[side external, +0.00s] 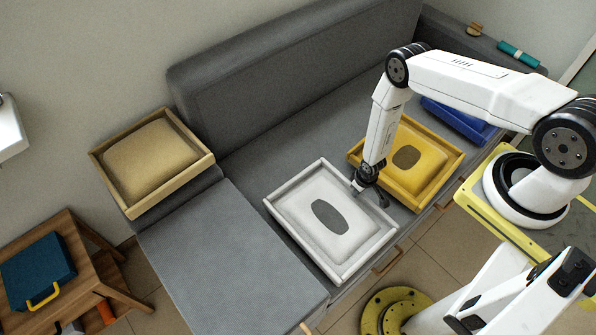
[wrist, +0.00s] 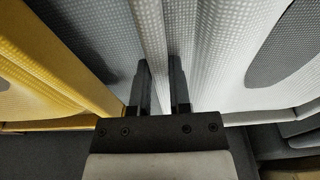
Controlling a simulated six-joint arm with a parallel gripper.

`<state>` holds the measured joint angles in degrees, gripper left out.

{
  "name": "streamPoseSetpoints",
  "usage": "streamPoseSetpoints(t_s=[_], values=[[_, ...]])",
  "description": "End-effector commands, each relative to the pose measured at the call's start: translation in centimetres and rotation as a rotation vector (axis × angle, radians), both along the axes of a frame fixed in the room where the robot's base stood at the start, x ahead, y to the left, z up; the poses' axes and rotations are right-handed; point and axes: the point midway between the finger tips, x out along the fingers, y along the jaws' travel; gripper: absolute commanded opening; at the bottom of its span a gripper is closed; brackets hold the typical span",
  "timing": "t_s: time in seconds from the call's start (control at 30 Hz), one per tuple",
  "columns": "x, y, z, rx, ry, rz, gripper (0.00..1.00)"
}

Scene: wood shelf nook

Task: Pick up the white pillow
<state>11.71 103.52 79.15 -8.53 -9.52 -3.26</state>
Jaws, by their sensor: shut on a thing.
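The white pillow (side external: 303,218), with a dark grey oval on it, lies in a white tray (side external: 299,241) on the grey sofa seat. In the wrist view the pillow (wrist: 215,65) fills the right side, and a wall of the tray (wrist: 151,30) runs up the middle. My gripper (side external: 369,194) is low at the tray's right side. In the wrist view its two dark fingers (wrist: 160,66) stand either side of the white tray wall and are shut on it. The right finger is beside the pillow's edge; whether it touches the pillow I cannot tell.
A yellow tray with a yellow pillow (side external: 431,155) stands close on the right, with a blue tray (side external: 458,121) beyond. A wooden tray with a tan pillow (side external: 150,160) is at left. The grey seat (side external: 215,245) left of the white tray is clear. The sofa back (side external: 290,70) rises behind.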

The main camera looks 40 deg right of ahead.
Motion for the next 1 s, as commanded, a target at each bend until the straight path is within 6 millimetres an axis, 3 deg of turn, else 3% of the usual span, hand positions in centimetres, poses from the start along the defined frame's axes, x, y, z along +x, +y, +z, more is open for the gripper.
streamPoseSetpoints(t_s=[0.43,1.0], values=[[0.1,0.0,3.2,0.000,-0.002,0.000,0.00],[-5.1,0.7,9.2,0.000,0.000,-0.002,0.00]])
